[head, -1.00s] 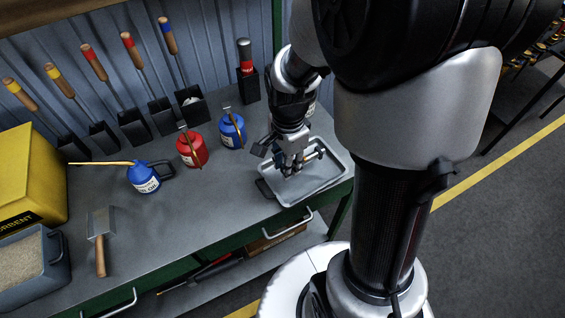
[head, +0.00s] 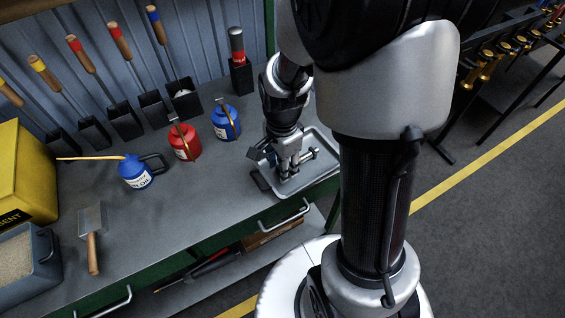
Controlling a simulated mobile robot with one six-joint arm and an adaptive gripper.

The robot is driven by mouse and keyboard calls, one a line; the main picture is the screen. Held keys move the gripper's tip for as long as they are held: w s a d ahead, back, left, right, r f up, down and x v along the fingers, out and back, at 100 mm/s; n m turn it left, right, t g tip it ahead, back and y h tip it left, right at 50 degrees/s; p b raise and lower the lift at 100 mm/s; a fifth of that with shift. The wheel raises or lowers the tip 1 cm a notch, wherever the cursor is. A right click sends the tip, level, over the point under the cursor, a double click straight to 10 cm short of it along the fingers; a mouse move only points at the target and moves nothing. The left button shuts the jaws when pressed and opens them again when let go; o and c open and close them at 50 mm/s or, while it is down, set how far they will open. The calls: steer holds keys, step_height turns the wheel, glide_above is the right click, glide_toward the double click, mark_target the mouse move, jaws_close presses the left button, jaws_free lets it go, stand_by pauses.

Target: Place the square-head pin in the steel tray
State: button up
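The steel tray (head: 286,193) is a shallow rectangular metal tray on the bench's right end, with a dark handle at its left side. My gripper (head: 286,172) points down over the tray's inside. The square-head pin (head: 304,157) looks like a short metal bar lying crosswise at my fingers, its end sticking out to the right. My fingers appear shut on it. The fingers hide its middle, and I cannot make out its square head for certain. The pin is low over the tray; whether it touches the floor of the tray I cannot tell.
A blue oil can (head: 225,122), a red can (head: 184,142) and another blue can (head: 136,172) stand left of the tray. A trowel (head: 92,238) and a sand bin (head: 24,260) are at the left. Handled tools stand in dark holders along the back wall.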

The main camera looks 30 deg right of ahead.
steer(key=shift+o, duration=0.5)
step_height(320, 180, up, 12)
steer(key=p, duration=0.5)
steer(key=s+a+r+n+t, duration=0.2)
steer(key=s+r+n, duration=0.4)
steer(key=n, duration=0.2)
steer(key=s+a+r+n+t, duration=0.2)
steer(key=s+a+r+n, duration=0.1)
steer(key=s+r+n, duration=0.3)
steer(key=n, duration=0.2)
steer(key=shift+s+a+r+n+t, duration=0.25)
steer(key=shift+s+r+n+t, duration=0.05)
steer(key=shift+s+r, duration=0.1)
steer(key=shift+d, duration=0.1)
